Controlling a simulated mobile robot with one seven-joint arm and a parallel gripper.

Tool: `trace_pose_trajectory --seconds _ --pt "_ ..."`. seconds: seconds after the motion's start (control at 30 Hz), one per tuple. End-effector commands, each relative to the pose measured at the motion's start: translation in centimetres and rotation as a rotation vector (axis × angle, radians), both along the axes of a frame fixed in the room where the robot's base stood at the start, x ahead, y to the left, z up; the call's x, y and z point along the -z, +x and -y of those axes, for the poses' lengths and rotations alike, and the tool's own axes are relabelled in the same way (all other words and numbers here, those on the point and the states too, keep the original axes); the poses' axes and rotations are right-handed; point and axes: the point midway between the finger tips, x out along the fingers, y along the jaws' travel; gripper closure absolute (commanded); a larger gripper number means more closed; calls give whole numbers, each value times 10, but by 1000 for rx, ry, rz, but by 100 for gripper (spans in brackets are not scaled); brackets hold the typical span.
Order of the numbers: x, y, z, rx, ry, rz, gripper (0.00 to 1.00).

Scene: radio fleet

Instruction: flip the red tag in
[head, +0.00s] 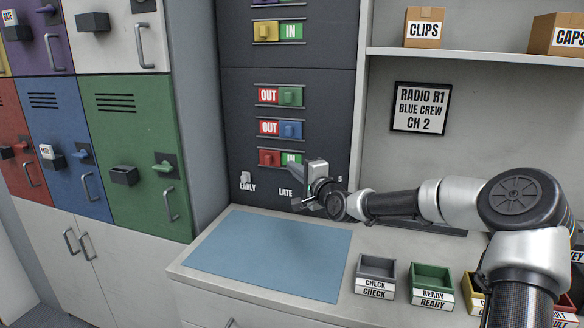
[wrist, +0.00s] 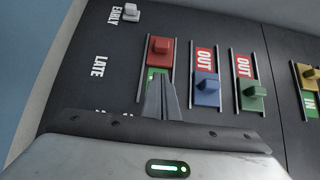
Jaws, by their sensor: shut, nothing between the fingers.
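The red tag (head: 267,157) sits at the left end of its slot on the dark board, and a green panel reading IN shows to its right in the head view. In the wrist view the red tag (wrist: 160,50) is just beyond my fingertips, with part of the green panel beside them. My gripper (head: 297,164) is shut and empty, at the right part of the red tag's slot. Its fingers (wrist: 158,84) hide the IN lettering in the wrist view. I cannot tell whether they touch the board.
The blue tag (head: 291,131) and green tag (head: 291,97) sit right, showing OUT. The yellow tag (head: 266,31) sits left, showing IN. A small white switch (head: 245,178) is near EARLY. A blue mat (head: 275,254), grey bin (head: 377,267) and green bin (head: 432,277) are on the counter.

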Motion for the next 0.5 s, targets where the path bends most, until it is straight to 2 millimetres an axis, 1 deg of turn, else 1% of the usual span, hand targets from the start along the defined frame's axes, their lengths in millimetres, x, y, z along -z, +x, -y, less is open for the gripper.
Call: trace_pose_trajectory --seconds 0.03,0.2,0.33,0.5 --pt "-1 -13 7 2 -3 -1 100" --pt "-1 -46 21 2 -2 0 100" --pt "-1 -62 27 0 -1 -1 100" --pt "0 -72 30 0 -1 0 100"
